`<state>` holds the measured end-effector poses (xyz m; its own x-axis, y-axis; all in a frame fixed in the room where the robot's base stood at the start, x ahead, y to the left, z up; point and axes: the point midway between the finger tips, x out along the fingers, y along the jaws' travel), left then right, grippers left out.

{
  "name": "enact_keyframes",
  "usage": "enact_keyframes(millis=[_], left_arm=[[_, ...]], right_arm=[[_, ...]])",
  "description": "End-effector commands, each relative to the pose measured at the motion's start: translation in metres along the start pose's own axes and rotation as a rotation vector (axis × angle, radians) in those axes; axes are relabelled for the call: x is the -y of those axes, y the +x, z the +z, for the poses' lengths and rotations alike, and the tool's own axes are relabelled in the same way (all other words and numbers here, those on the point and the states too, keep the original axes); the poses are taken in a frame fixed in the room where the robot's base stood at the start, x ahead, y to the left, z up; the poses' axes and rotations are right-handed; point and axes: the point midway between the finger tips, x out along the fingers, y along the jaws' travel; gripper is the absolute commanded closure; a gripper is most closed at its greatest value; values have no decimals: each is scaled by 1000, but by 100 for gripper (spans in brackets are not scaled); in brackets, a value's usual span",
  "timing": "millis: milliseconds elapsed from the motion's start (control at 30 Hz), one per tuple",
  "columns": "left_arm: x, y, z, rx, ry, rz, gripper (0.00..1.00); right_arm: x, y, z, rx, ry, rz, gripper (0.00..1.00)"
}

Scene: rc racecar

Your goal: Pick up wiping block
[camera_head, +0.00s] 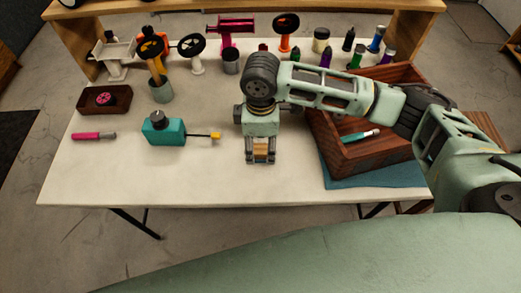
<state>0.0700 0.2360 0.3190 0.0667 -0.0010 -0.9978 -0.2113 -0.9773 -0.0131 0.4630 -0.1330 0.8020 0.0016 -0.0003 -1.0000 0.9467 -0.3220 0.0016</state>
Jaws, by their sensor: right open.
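My right gripper (260,160) points down over the white table, left of the wooden crate. Its two fingers are apart. A small tan and brown block (262,156), which looks like the wiping block, shows between the fingers. The fingers are on either side of it, and I cannot tell whether they touch it. The gripper hides part of the block. My left gripper is not in view.
A dark red wooden crate (352,164) holding a teal marker (360,135) stands on a blue cloth (400,176) at the right. A teal device (166,130), a pink marker (92,136) and a small brown tray (121,103) lie left. Several tools and bottles line the back.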

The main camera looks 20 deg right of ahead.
Motion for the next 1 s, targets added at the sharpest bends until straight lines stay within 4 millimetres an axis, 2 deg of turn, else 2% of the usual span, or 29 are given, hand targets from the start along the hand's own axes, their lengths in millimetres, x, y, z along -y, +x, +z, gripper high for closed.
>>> enact_keyframes(millis=[100, 200, 467, 900, 1000], left_arm=[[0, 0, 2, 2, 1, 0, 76], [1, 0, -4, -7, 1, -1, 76], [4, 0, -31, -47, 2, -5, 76], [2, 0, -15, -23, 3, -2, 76], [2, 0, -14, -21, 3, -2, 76]], right_arm=[[1, 18, 1, 2, 1, -2, 44], [0, 25, 1, 1, 1, 1, 44], [0, 27, 1, 0, 1, 1, 45], [0, 26, 0, 0, 1, 1, 83], [0, 26, 0, 0, 1, 1, 89]])
